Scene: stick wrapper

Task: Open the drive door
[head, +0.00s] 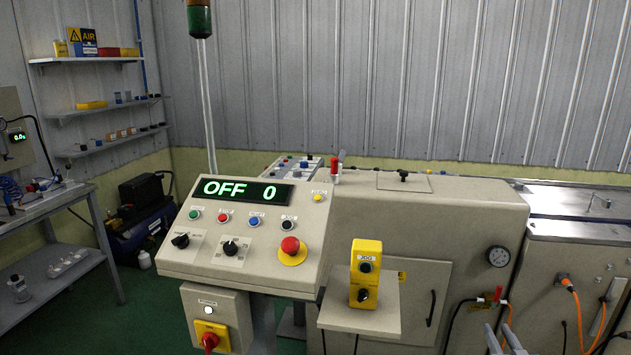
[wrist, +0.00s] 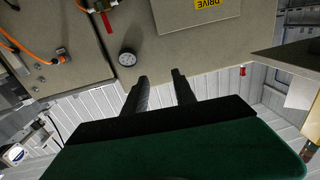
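The drive door (head: 415,280) is a beige panel on the front of the machine, and it looks shut. Its dark curved handle (head: 431,308) is on the right side of the door. The jog box and its shelf hide the left part of the door. In the wrist view the door (wrist: 205,28) shows at the top with a yellow DRIVE label (wrist: 213,4); its handle is not seen there. My gripper (head: 502,334) is at the lower right of the head view, right of the door. In the wrist view my gripper (wrist: 160,74) has its fingers apart with nothing between them.
The yellow jog box (head: 366,272) stands on a shelf (head: 340,316) jutting out before the door. A red-handled valve (head: 495,295) with hoses and a pressure gauge (head: 498,257) are right of the door. The control console (head: 240,225) is at left.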

